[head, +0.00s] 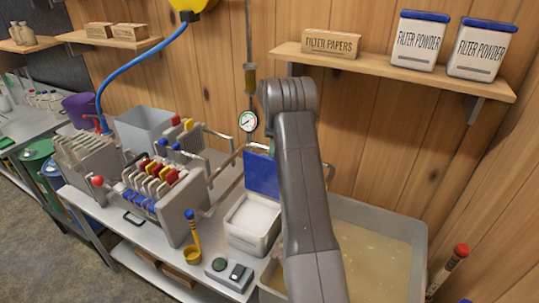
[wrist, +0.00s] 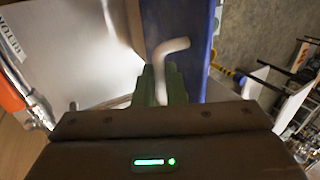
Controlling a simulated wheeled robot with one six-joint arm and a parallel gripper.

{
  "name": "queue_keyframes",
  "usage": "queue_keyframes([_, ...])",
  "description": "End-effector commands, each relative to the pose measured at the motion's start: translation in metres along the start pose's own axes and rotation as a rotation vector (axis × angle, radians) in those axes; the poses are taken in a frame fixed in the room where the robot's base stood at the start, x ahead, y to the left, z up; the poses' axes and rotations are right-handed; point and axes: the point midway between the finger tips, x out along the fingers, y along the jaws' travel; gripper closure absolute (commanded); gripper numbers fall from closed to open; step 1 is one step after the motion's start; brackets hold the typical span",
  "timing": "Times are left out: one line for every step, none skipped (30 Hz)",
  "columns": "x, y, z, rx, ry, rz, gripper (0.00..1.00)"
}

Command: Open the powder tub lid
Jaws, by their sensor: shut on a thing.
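The powder tub (head: 250,222) is a white open-topped box on the steel bench, with white powder inside. Its blue lid (head: 262,173) stands steeply raised at the tub's back edge. In the wrist view the blue lid (wrist: 198,40) shows as a tall panel, with a pale bent handle (wrist: 166,50) beside it. My gripper (wrist: 164,84) has green fingers shut at the base of this handle. In the head view my arm hides the gripper and part of the lid's right side.
A basin of tan liquid (head: 375,260) lies right of the tub. A filter press (head: 165,190) with coloured handles and a yellow-and-blue scoop (head: 193,237) stand to the left. A pressure gauge (head: 247,122) hangs behind. A shelf (head: 400,72) with closed tubs is above.

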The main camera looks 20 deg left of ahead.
Motion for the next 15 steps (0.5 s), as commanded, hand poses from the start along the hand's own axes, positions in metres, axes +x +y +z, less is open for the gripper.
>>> queue_keyframes([0.009,0.006,0.002,0.006,-0.007,-0.033,1.00])
queue_keyframes([0.008,0.008,0.002,0.006,-0.008,-0.044,1.00])
queue_keyframes([0.008,0.011,0.002,0.006,-0.008,-0.059,1.00])
queue_keyframes([0.008,0.012,0.002,0.006,-0.008,-0.069,1.00])
queue_keyframes([0.008,0.014,0.002,0.006,-0.007,-0.078,1.00])
queue_keyframes([0.008,0.016,0.002,0.007,-0.008,-0.090,1.00])
queue_keyframes([0.008,0.017,0.002,0.007,-0.008,-0.097,1.00])
queue_keyframes([0.007,0.018,0.002,0.007,-0.008,-0.104,1.00])
queue_keyframes([0.008,0.019,0.002,0.007,-0.008,-0.113,1.00])
queue_keyframes([0.008,0.020,0.002,0.007,-0.008,-0.118,1.00])
queue_keyframes([0.008,0.021,0.002,0.006,-0.009,-0.124,1.00])
queue_keyframes([0.008,0.021,0.002,0.006,-0.008,-0.129,1.00])
queue_keyframes([0.008,0.022,0.002,0.006,-0.008,-0.132,1.00])
queue_keyframes([0.008,0.022,0.001,0.006,-0.008,-0.135,1.00])
queue_keyframes([0.008,0.023,0.002,0.006,-0.009,-0.139,1.00])
